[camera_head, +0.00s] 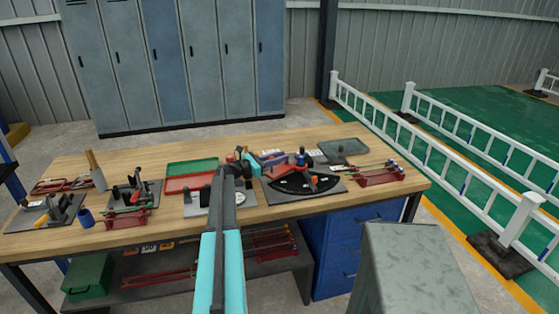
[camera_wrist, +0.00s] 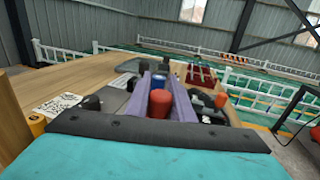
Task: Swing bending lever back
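The bending station is a black curved plate (camera_head: 292,186) with white marks, on a grey base at the right half of the bench. A red bending lever (camera_head: 284,170) lies across it, with a blue upright part (camera_head: 301,159) near its right end. My gripper (camera_head: 268,160) is at the lever's left end, partly hidden by my arm. In the wrist view its two lavender fingers (camera_wrist: 160,92) stand apart on either side of a red-orange upright handle (camera_wrist: 159,104). Narrow gaps seem to show beside the handle. A blue cylinder (camera_wrist: 161,78) shows beyond it.
Red rod racks stand on the bench right (camera_head: 380,174) and left (camera_head: 126,217). Green (camera_head: 192,166) and red trays (camera_head: 188,183) lie behind my arm. A grey tray (camera_head: 343,148) sits behind the plate. A blue drawer unit (camera_head: 345,250) is below.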

